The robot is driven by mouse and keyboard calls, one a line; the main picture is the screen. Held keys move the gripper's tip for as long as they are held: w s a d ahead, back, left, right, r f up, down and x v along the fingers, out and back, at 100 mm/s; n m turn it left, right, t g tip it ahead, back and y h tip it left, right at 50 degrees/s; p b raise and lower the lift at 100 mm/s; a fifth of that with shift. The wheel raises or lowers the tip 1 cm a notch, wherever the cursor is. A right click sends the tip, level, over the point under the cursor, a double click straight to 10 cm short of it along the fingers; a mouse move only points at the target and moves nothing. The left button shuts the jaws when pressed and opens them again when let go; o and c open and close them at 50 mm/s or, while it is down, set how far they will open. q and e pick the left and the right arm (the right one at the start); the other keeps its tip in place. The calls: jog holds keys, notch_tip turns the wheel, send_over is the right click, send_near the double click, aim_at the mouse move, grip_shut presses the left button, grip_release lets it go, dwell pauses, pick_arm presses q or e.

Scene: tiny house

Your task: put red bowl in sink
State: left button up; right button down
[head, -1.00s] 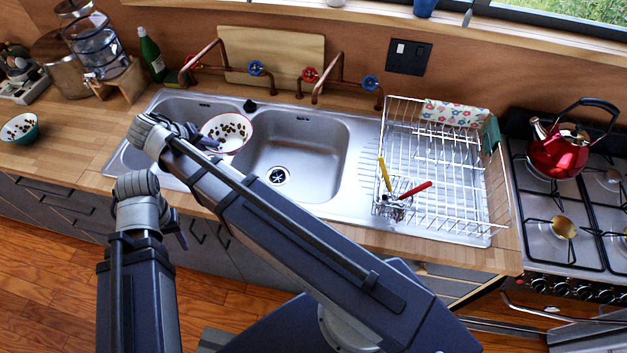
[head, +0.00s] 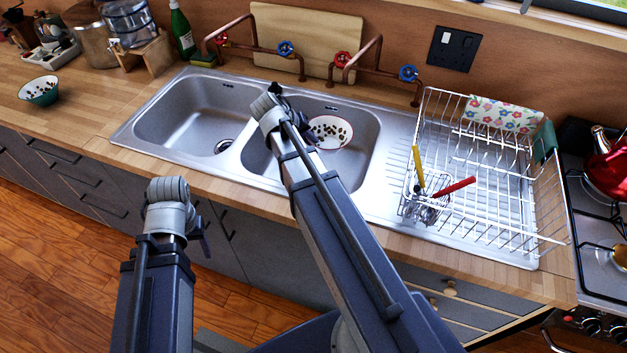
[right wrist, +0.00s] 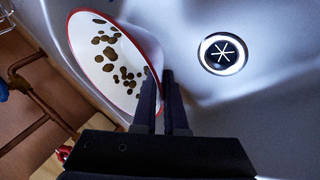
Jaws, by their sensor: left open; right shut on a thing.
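The red bowl (head: 332,130) has a red rim and a white inside with dark brown spots. In the head view it shows over the right basin of the steel sink (head: 366,155); I cannot tell if it touches the basin. My right gripper (head: 306,137) is shut on its rim at the left side. In the right wrist view the bowl (right wrist: 108,62) is tilted, with the fingers (right wrist: 165,95) at its edge and the drain (right wrist: 223,54) beyond to the right. My left gripper (head: 204,232) is open and empty, in front of the counter.
A wire dish rack (head: 490,180) with utensils stands right of the sink. Copper taps (head: 345,68) rise behind the basins. A green bowl (head: 40,92) sits on the left counter. The left basin (head: 190,115) is empty.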

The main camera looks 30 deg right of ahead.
jog(key=shift+s+d+f, duration=0.1)
jog(key=shift+d, duration=0.15)
notch_tip(320, 180, down, 10)
jog(key=b, duration=1)
jog(key=shift+f, duration=0.2)
jog(key=c, duration=1)
grip_release()
jog(key=shift+r, duration=0.1)
